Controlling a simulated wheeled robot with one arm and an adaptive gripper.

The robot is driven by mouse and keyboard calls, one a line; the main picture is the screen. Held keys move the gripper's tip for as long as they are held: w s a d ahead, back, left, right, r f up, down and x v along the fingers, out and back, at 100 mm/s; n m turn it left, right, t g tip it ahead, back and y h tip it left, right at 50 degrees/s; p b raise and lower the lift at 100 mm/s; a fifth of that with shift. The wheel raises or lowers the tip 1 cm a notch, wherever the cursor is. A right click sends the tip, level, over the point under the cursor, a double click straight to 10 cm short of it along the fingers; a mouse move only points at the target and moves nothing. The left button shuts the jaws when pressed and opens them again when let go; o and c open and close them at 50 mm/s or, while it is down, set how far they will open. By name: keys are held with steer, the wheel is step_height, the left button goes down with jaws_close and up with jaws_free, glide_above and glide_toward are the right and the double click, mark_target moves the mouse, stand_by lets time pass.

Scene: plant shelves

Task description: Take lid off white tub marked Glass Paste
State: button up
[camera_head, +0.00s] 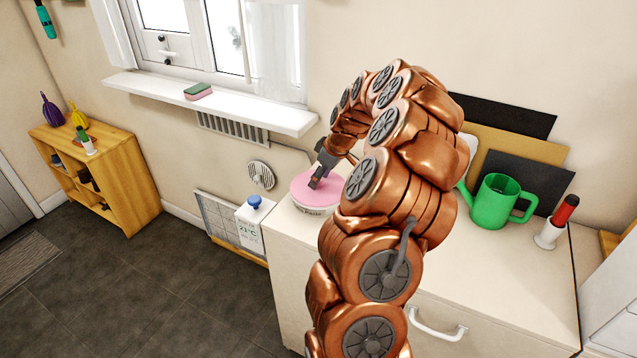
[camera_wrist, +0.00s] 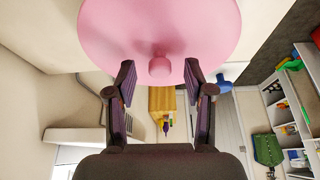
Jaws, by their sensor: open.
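The white tub (camera_head: 315,208) stands on the cabinet top near its left corner, with "Paste" partly readable on its side. Its round pink lid (camera_head: 301,191) is on top. In the wrist view the lid (camera_wrist: 120,30) fills the upper middle, with a small round pink knob (camera_wrist: 159,66) at its centre. My gripper (camera_head: 317,182) is over the lid in the head view. In the wrist view my gripper (camera_wrist: 160,78) is open, one finger on each side of the knob and apart from it. My copper arm hides part of the tub's right side.
A green watering can (camera_head: 494,203) and a red-handled tool in a white holder (camera_head: 551,234) stand to the right on the cabinet top (camera_head: 470,262). Dark and tan panels lean on the wall behind. A blue-knobbed item (camera_head: 254,204) is left of the tub. A windowsill (camera_head: 215,104) juts out above.

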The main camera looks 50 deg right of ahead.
steer(key=shift+f, duration=0.1)
steer(key=shift+c, duration=0.3)
jaws_close()
stand_by(0.4)
